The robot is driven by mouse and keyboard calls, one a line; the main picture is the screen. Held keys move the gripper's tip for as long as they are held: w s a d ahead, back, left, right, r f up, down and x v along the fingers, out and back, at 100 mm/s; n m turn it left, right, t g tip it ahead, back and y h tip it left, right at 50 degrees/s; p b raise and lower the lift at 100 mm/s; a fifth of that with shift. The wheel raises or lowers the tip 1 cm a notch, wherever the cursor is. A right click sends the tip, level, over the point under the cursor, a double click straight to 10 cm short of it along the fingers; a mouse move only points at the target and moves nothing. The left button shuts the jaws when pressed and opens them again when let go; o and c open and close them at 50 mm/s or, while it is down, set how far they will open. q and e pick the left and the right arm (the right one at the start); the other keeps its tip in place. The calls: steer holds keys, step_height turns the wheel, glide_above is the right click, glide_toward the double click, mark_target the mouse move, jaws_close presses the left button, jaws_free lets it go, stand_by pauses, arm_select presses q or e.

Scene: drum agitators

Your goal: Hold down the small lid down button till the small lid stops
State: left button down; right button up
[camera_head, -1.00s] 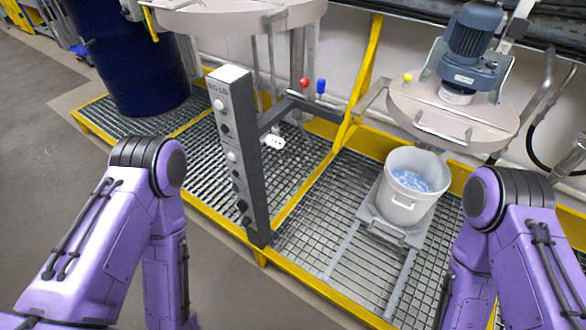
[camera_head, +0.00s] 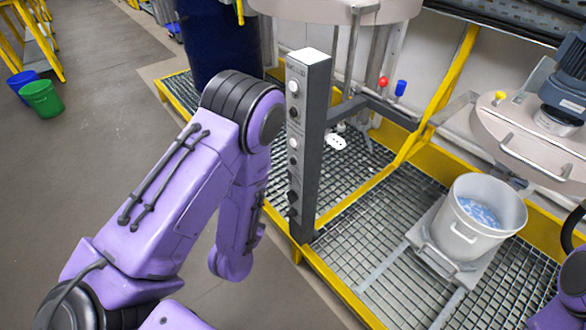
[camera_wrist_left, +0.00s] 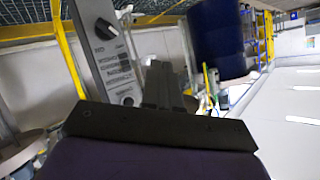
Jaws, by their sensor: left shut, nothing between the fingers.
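The grey control post (camera_head: 310,150) stands upright on the grating, with white and black buttons and a dark knob down its face. Its labels are too small to read, so I cannot tell which is the small lid down button. The post also shows tilted in the left wrist view (camera_wrist_left: 90,45), with a dark knob and a pale button. My left gripper (camera_wrist_left: 165,75) is shut and empty, close to the post's face; contact cannot be told. The head view hides its fingers. The small lid (camera_head: 535,135), a beige disc, hangs raised above a white bucket (camera_head: 470,235). My right gripper is out of view.
A larger beige lid (camera_head: 335,8) hangs at the top, with a dark blue drum (camera_head: 215,45) to its left. Yellow framing (camera_head: 335,292) borders the grating. Red and blue knobs stand behind the post. Green and blue bins (camera_head: 42,98) stand far left; the floor between is clear.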

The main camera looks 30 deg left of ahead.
mark_target(294, 161)
arm_select(q)
steer(key=w+r+m+t+y, duration=0.1)
steer(key=w+r+m+t, duration=0.1)
steer(key=r, duration=0.4)
steer(key=shift+w+a+t+b, duration=0.3)
steer(key=shift+w+t, duration=0.2)
steer(key=shift+w, duration=0.75)
steer(key=w+d, duration=0.3)
steer(key=w, duration=0.5)
steer(key=shift+d, duration=0.25)
steer(key=shift+w+f, duration=0.1)
stand_by(0.4)
steer(key=shift+w+d, duration=0.15)
steer(key=shift+w, duration=0.2)
